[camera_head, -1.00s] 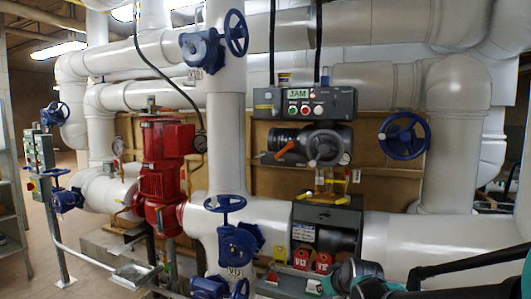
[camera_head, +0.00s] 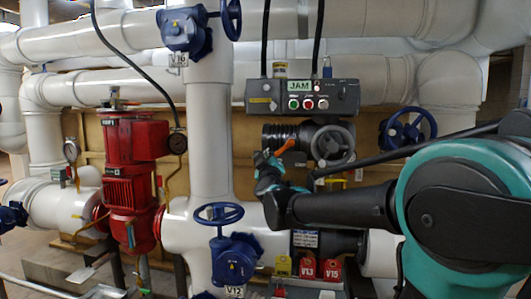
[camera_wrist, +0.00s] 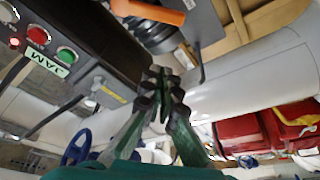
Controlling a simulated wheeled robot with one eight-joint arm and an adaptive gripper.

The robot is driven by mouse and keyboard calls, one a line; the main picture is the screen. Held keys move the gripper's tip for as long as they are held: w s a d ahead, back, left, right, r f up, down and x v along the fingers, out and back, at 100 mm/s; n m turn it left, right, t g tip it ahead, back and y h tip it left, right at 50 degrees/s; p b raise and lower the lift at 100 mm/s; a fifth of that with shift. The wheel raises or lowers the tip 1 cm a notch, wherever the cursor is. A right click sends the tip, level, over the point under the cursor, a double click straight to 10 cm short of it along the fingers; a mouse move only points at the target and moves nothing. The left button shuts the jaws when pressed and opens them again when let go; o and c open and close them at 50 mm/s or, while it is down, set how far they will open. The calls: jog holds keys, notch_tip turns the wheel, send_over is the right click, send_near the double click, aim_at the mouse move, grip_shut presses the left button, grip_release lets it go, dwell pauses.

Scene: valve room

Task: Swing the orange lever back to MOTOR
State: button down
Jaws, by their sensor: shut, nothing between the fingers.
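The orange lever (camera_head: 284,147) is on the dark valve actuator (camera_head: 312,139) below the JAM box, slanting down to the left. In the wrist view the orange lever (camera_wrist: 152,11) shows at the top edge, partly cut off. My gripper (camera_head: 262,157) is just left of the lever's lower end in the head view. In the wrist view my gripper (camera_wrist: 162,78) has its fingers together and empty, with a visible gap to the lever. No MOTOR marking is readable.
The control box (camera_head: 302,97) with JAM label and buttons is above the lever. A grey handwheel (camera_head: 333,143) is close on the lever's right. A red pump (camera_head: 130,175) and a white vertical pipe (camera_head: 210,130) stand left. Red and yellow tags (camera_head: 307,267) hang below.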

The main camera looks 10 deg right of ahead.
aim_at(274, 151)
jog(key=shift+w, duration=0.1)
jog(key=shift+w+d+f, duration=0.1)
jog(key=shift+w+d, duration=0.45)
jog(key=shift+w, duration=0.9)
jog(key=shift+w+d+f, duration=0.1)
jog(key=shift+w+d, duration=0.5)
jog(key=shift+w, duration=0.85)
jog(key=shift+w+d+f, duration=0.1)
jog(key=shift+w+d, duration=0.45)
jog(key=shift+w, duration=0.9)
